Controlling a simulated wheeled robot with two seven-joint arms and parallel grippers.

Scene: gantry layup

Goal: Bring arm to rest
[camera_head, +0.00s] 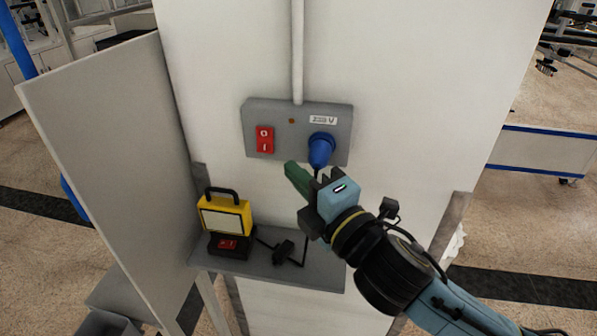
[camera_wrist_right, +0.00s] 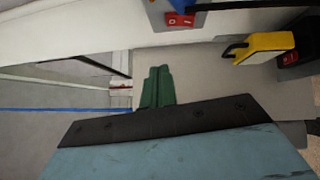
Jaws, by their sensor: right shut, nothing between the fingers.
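My right gripper (camera_head: 292,170) reaches in from the lower right in the head view, in front of the white column. Its green fingers are together and empty, a little below the grey socket box (camera_head: 250,115). The green fingers (camera_wrist_right: 158,88) also show closed in the right wrist view. A blue plug (camera_head: 320,150) sits in the box's socket, just right of and above the fingertips. A red rocker switch (camera_head: 265,139) is on the box's left side and shows in the wrist view (camera_wrist_right: 181,20). My left gripper is not in view.
A grey shelf (camera_head: 325,272) below the box carries a yellow work lamp (camera_head: 226,215) and a black plug with cable (camera_head: 284,252). A pale panel (camera_head: 105,130) stands to the left. Open floor and a blue-edged table (camera_head: 545,150) lie to the right.

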